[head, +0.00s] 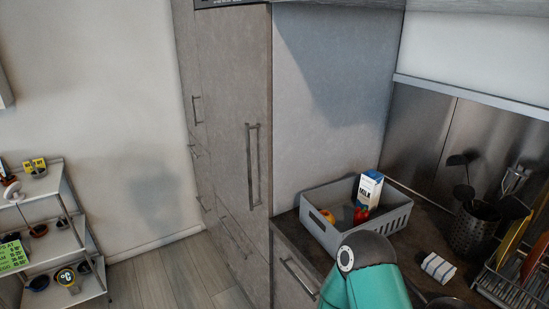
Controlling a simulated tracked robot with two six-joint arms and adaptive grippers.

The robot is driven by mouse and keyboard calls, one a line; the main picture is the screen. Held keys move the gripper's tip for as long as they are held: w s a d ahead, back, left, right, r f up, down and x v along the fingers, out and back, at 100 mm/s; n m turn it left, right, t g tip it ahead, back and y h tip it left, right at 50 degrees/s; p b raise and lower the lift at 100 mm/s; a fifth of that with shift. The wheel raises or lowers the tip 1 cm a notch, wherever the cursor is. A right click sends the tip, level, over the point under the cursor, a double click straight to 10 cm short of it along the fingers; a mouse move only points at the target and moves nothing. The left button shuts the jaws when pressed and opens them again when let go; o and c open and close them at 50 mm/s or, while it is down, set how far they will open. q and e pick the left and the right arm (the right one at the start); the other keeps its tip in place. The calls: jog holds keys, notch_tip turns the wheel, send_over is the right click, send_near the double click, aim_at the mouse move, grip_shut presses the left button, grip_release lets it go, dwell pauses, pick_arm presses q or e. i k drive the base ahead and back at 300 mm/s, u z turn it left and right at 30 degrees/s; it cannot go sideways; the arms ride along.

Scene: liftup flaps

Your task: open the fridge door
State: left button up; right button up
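A tall grey cabinet front, which looks like the fridge door (228,130), stands left of the centre in the head view. It appears closed, flush with the cabinet's side panel. A long vertical metal bar handle (253,165) is on it, near its right edge. Nothing touches the handle. Neither gripper is in view. Only a teal and dark grey link of one of my arms shows at the bottom, in front of the counter.
A grey crate (313,226) with a milk carton (368,190) and some food stands on the dark counter. A utensil holder (473,230), a cloth (437,267) and a dish rack are at the right. A shelf rack (62,235) stands left; the floor (165,275) between is clear.

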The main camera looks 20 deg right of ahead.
aim_at(234, 43)
jog(key=u, duration=0.15)
jog(key=i, duration=0.9)
jog(key=z, duration=0.05)
